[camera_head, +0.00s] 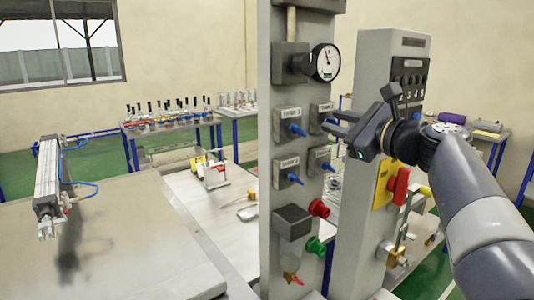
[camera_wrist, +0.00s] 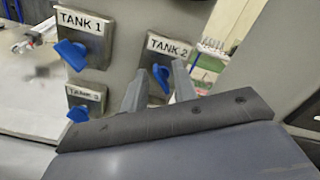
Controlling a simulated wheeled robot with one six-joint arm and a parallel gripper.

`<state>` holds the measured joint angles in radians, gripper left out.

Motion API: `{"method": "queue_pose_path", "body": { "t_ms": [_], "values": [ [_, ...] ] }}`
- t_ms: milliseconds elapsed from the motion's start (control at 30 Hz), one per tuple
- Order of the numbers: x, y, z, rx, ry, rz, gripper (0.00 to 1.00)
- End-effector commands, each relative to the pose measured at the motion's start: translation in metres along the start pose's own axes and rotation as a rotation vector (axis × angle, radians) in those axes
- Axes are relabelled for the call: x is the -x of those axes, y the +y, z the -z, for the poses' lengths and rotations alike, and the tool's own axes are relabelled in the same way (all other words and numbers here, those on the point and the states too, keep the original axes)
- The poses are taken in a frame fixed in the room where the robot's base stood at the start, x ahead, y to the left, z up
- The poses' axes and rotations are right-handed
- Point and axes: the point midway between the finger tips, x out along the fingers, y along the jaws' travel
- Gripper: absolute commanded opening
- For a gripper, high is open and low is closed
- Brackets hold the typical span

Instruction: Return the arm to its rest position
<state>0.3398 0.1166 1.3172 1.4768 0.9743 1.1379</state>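My gripper (camera_head: 332,122) is raised at the right of the grey valve panel (camera_head: 268,100), in front of the control column. Its two fingers point left toward the TANK 2 valve. In the wrist view, the fingers (camera_wrist: 158,68) stand apart, and the blue TANK 2 handle (camera_wrist: 160,75) shows between them. I cannot tell whether they touch it. The TANK 1 handle (camera_wrist: 72,54) and the TANK 3 handle (camera_wrist: 78,114) are left of the fingers. No object is visibly held.
The control column (camera_head: 358,90) with a red switch (camera_head: 398,187) stands close beside my arm. A gauge (camera_head: 327,62) projects from the panel above the gripper. Red (camera_head: 319,208) and green (camera_head: 315,245) fittings project lower down. A steel table (camera_head: 130,250) is at left.

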Motion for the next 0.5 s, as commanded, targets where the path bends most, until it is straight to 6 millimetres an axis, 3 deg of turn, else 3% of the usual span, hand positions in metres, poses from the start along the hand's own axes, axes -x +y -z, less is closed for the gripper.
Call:
{"method": "queue_pose_path", "body": {
  "t_ms": [500],
  "values": [
    [0.0004,-0.0066,-0.0023,-0.6,0.001,0.0,0.27]
  ]
}}
